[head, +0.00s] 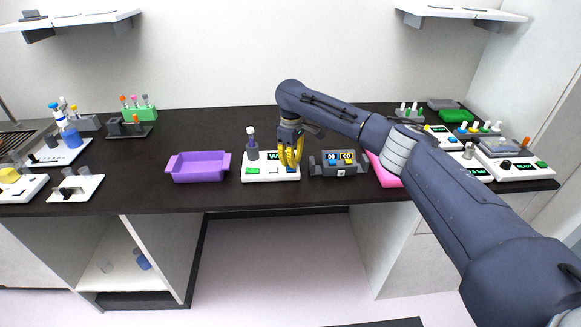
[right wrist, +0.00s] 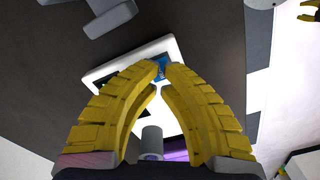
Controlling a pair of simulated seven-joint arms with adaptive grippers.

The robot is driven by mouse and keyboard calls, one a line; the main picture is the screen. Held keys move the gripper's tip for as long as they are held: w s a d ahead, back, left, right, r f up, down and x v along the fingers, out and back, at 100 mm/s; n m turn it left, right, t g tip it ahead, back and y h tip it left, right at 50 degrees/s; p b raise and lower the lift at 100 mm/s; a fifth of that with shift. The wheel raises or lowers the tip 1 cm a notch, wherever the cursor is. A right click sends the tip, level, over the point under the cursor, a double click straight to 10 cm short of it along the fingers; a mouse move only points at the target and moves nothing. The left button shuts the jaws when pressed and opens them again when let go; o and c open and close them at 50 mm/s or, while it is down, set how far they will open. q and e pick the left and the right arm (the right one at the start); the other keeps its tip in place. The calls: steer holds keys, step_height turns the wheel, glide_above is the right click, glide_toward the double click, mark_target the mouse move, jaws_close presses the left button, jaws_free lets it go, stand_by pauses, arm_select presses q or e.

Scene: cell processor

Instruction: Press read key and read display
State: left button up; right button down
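A white instrument (head: 262,179) stands near the front edge of the bench. It has a dark display (head: 272,156) with green text starting with "W", the rest hidden by my gripper. A green key (head: 253,171) is at its front left and a blue key (head: 291,170) at its front right. My right gripper (head: 291,165) points down at the blue key, fingers shut. In the right wrist view, its fingertips (right wrist: 164,67) are at the blue key (right wrist: 160,62); contact is unclear. My left gripper is absent from the head view.
A purple tray (head: 200,170) is left of the instrument. A dark unit (head: 338,164) with two small displays is close on its right, then a pink tray (head: 384,172) partly behind my arm. Yellow finger-like parts (right wrist: 310,10) show at the right wrist view's corner, possibly my left gripper.

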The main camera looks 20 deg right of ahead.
steer(key=shift+r, duration=2.45)
